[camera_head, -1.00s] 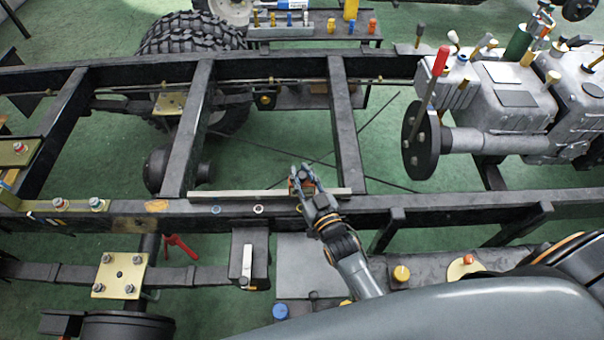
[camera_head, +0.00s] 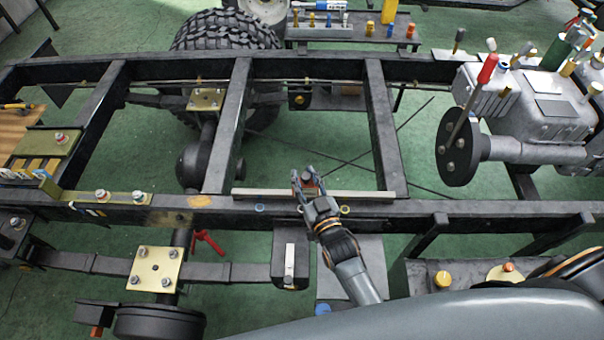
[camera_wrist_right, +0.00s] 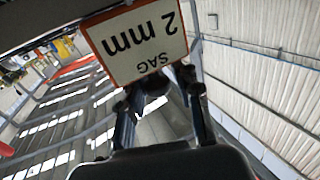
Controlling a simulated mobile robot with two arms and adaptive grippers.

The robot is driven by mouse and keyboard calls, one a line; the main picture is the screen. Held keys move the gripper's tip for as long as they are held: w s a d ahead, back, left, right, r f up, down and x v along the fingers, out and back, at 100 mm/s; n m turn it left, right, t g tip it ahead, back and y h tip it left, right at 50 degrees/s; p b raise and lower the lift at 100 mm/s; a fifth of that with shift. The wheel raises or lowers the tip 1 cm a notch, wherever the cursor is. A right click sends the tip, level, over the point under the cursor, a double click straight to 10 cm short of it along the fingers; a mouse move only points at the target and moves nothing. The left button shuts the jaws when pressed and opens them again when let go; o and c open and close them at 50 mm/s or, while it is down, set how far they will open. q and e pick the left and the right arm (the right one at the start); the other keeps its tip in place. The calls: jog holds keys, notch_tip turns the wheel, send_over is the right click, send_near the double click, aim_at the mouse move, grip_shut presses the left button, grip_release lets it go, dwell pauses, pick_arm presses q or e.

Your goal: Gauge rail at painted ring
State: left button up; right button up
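The near dark chassis rail (camera_head: 480,208) crosses the head view. A pale straight bar (camera_head: 250,193) lies along it. Painted rings mark the rail: a blue ring (camera_head: 260,208) left of my right gripper and a yellow ring (camera_head: 346,209) right of it. My right gripper (camera_head: 309,180) is at the rail beside the bar, between these rings. Its fingers appear closed on a small gauge with an orange edge (camera_head: 311,182). In the right wrist view the gauge (camera_wrist_right: 140,45) reads "SAG 2 mm". The gripper and wrist hide the rail beneath them. My left gripper is not in view.
A grey gearbox (camera_head: 540,105) with a flange and red-handled lever stands right. Crossmembers (camera_head: 382,130) span the rails. A brass plate (camera_head: 155,270) and a black box (camera_head: 290,262) sit in front. A tool shelf (camera_head: 350,32) stands behind.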

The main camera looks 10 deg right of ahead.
jog(key=shift+o, duration=0.6)
jog(key=shift+a, duration=0.15)
jog(key=shift+a+r, duration=0.1)
jog(key=shift+a, duration=0.05)
jog(key=shift+w, duration=0.1)
jog(key=shift+s, duration=0.2)
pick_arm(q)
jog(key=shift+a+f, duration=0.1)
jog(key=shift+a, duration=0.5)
pick_arm(e)
jog(key=s+d, duration=0.1)
jog(key=s, duration=1)
jog(key=shift+s, duration=0.3)
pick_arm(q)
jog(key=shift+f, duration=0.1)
pick_arm(e)
jog(key=shift+d, duration=0.15)
